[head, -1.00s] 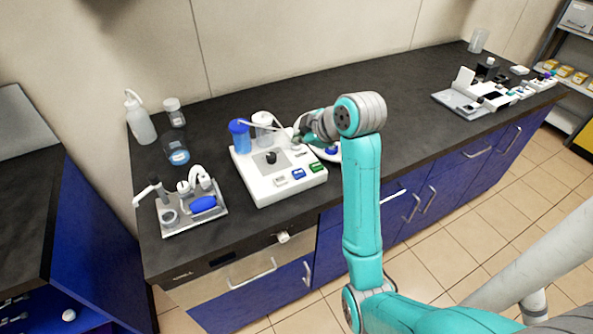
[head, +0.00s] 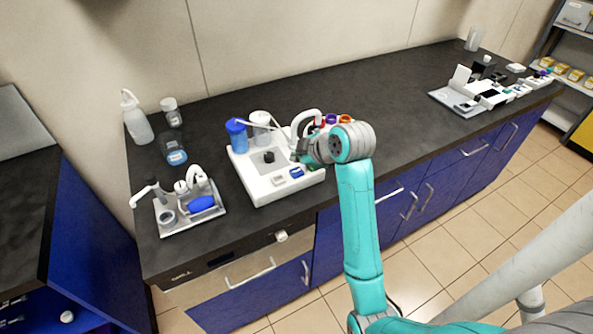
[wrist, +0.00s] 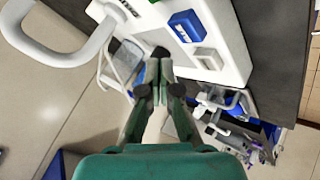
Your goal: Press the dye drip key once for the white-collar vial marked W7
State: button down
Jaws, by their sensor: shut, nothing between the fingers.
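The white key console (head: 262,192) stands on the dark bench, with a pale key (head: 279,181) and a blue key (head: 297,172) on its front. A green key shows only in part beside my gripper in the head view. In the wrist view the blue key (wrist: 187,25) and the pale key (wrist: 208,58) lie to the right of the fingertips. My gripper (wrist: 158,72) is shut and empty, over the console's right front side; contact with a key cannot be told. No W7 mark or white-collar vial can be made out.
A blue-capped vessel (head: 236,135) and a white-capped vessel (head: 261,128) stand at the console's back. Several coloured round tops, one purple (head: 331,119), show behind my arm. A small tray with taps (head: 190,207) is at left. The bench middle is clear.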

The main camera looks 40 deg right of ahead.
jog(key=shift+f, duration=1.1)
jog(key=shift+f, duration=0.1)
dwell(0.6)
jog(key=shift+f, duration=0.25)
jog(key=shift+f, duration=0.45)
dwell(0.7)
jog(key=shift+r, duration=0.85)
jog(key=shift+r, duration=2.5)
